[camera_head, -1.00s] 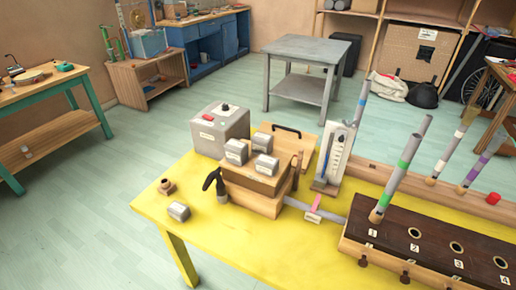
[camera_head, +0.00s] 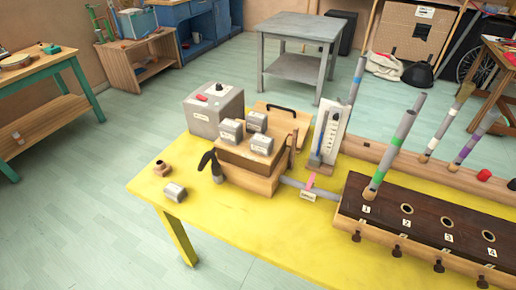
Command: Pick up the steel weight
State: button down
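One grey steel weight (camera_head: 175,191) with a pale label lies on the yellow table (camera_head: 240,231), near its left corner and apart from the wooden box. Three similar grey blocks, a left one (camera_head: 230,131), a back one (camera_head: 257,121) and a front one (camera_head: 261,144), sit on top of the wooden box (camera_head: 249,182). I cannot read their labels. My gripper is not in view, and nothing is seen touching any weight.
A small brown cup-like piece (camera_head: 161,169) and a black-handled tool (camera_head: 212,166) stand near the loose weight. Behind is a grey box with a red switch (camera_head: 214,105). A dark numbered rack (camera_head: 430,222) with upright tubes fills the right. The table's front left is clear.

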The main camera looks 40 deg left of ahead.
aim_at(262, 144)
jog(key=u, duration=1.5)
jog(key=i+l+u, duration=0.2)
jog(key=i+u, duration=0.15)
jog(key=i+l+u, duration=0.35)
jog(key=i+j, duration=0.05)
jog(key=i, duration=0.05)
